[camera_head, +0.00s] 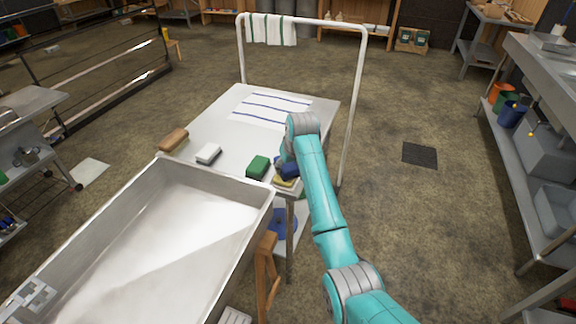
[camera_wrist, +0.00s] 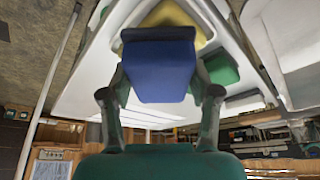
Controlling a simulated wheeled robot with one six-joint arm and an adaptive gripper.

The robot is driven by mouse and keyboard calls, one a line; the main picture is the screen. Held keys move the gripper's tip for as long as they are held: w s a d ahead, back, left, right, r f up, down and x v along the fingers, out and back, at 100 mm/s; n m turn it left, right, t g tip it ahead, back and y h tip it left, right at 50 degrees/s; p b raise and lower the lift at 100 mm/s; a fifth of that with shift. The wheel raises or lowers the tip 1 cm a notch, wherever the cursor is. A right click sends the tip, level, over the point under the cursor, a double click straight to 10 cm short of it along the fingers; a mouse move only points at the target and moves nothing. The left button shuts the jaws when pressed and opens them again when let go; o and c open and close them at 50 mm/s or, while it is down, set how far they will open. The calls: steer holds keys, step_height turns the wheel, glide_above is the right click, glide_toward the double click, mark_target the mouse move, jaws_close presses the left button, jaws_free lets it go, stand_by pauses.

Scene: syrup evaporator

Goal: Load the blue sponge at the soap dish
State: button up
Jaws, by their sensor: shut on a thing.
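The blue sponge (camera_wrist: 158,68) is held between the two fingers of my gripper (camera_wrist: 160,92) in the wrist view. In the head view the blue sponge (camera_head: 289,170) shows at the table's near right corner, partly hidden by my arm. A yellow sponge-like block (camera_head: 284,182) is just below it in the picture; it also shows behind the blue sponge in the wrist view (camera_wrist: 172,16). Whether the two touch is unclear. A green sponge (camera_head: 258,166) lies just left, apart from the blue one.
A large metal pan (camera_head: 160,245) stands close in front. A white rail (camera_head: 354,105) rises at the table's far and right sides.

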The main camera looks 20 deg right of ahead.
mark_target(288, 165)
steer(key=shift+f, duration=0.55)
stand_by(1.4)
steer(key=shift+r, duration=3.55)
